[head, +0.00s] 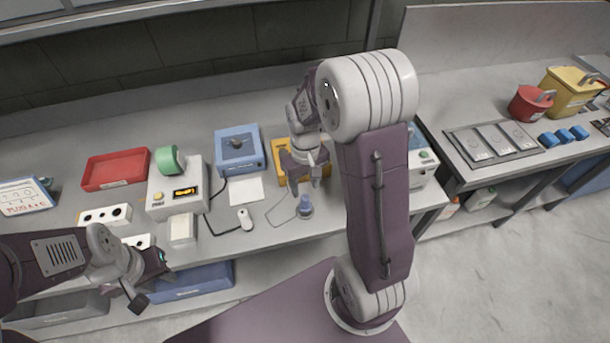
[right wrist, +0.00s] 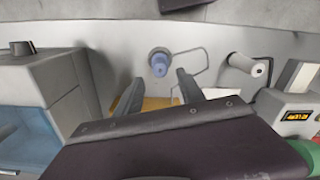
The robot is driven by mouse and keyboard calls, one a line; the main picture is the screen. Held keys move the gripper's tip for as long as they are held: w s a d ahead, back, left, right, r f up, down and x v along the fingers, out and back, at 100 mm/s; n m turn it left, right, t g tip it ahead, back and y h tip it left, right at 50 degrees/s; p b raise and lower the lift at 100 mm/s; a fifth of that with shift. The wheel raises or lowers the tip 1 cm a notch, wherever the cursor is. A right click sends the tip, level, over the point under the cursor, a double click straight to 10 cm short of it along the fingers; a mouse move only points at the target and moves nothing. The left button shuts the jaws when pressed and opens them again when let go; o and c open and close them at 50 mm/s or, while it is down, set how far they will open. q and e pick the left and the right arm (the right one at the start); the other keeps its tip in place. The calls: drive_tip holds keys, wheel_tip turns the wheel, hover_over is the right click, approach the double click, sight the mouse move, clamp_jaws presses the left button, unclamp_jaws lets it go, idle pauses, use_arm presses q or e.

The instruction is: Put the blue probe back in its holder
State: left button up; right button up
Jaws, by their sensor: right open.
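The blue probe (head: 305,204) is on the bench near its front edge, with a round grey part at its end and a thin cord loop beside it. The right wrist view also shows the blue probe (right wrist: 159,64), beyond my fingertips. My right gripper (head: 304,180) is open and empty, just behind the probe in the head view and apart from it. Its fingers also show in the right wrist view (right wrist: 162,93). My left gripper (head: 150,279) is at the lower left, its fingers apart and empty. I cannot make out which part is the probe's holder.
An orange-yellow tray (head: 279,158) lies under my right gripper. A blue box (head: 240,150), white paper (head: 246,190), a white corded handpiece (head: 245,219) and a white device with a display (head: 163,200) stand to the left. A red tray (head: 115,169) is further left. A gap separates the right bench.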

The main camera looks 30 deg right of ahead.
sight(305, 197)
wheel_tip(305, 197, up, 6)
drive_tip(key=f, duration=0.1)
drive_tip(key=s+a+f+t, duration=0.1)
drive_tip(key=s+a+f, duration=0.2)
drive_tip(key=s+a, duration=0.2)
drive_tip(key=s, duration=0.3)
drive_tip(key=shift+s+f, duration=0.2)
drive_tip(key=shift+s, duration=0.1)
drive_tip(key=shift+d, duration=0.1)
